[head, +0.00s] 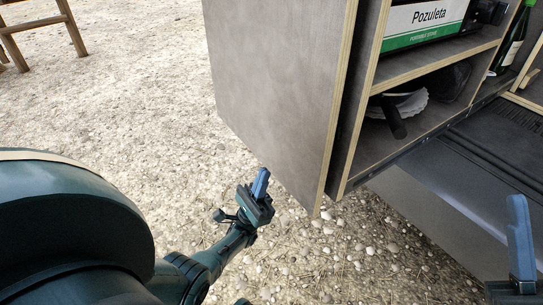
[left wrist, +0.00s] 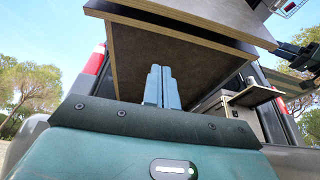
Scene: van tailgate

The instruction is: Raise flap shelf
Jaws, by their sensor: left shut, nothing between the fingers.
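The flap shelf is a grey panel (head: 275,80) with pale plywood edges. It hangs down at the left side of the cabinet in the head view. In the left wrist view the panel (left wrist: 165,65) is seen from below, above the fingers. My left gripper (head: 261,184) is shut and empty, its blue fingers pointing up close to the panel's lower edge. I cannot tell whether they touch it. The shut fingers (left wrist: 161,87) also show in the left wrist view. My right gripper (head: 520,238) shows only partly at the lower right; its opening is unclear.
The cabinet (head: 425,68) holds a Pozuleta box (head: 425,20), with plates (head: 408,103) and a dark handle below. A green bottle (head: 512,40) stands at the right. A wooden stool (head: 45,25) is far left.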

